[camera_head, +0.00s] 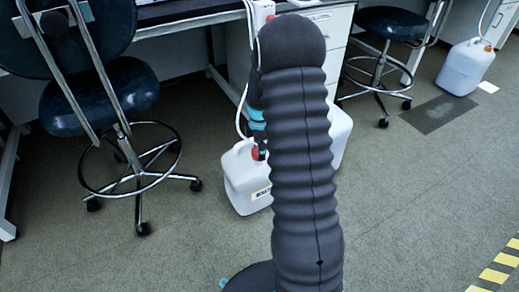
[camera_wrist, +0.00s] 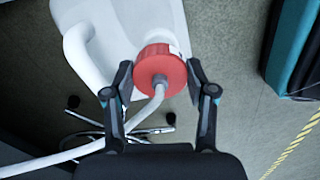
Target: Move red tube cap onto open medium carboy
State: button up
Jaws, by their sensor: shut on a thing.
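My gripper (camera_wrist: 160,76) is shut on the red tube cap (camera_wrist: 160,62), with one finger on each side of it. A pale tube (camera_wrist: 150,104) runs out of the cap's middle and bends away to the lower left. Behind the cap in the wrist view is a white carboy (camera_wrist: 98,28) with a handle. The cap is at or just in front of the carboy's neck; I cannot tell whether it is seated. In the head view the cap (camera_head: 256,153) shows beside my arm, at the top of a white carboy (camera_head: 246,183) on the floor. My arm hides most of the gripper there.
Another white container (camera_head: 341,130) stands partly hidden behind my arm. A carboy with a red cap (camera_head: 465,67) stands at the far right. Stools (camera_head: 100,95) and (camera_head: 391,23) stand by the benches. Open floor lies at the right, with a striped line (camera_head: 496,268).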

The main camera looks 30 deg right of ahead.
jog(key=shift+f, duration=0.2)
jog(key=shift+f+b, duration=0.55)
jog(key=shift+f, duration=0.2)
jog(key=shift+f+b, duration=0.3)
jog(key=shift+f, duration=0.15)
jog(key=o, duration=1.5)
jog(key=shift+o, duration=0.2)
jog(key=shift+r+p, duration=2.35)
jog(key=shift+r, duration=1.15)
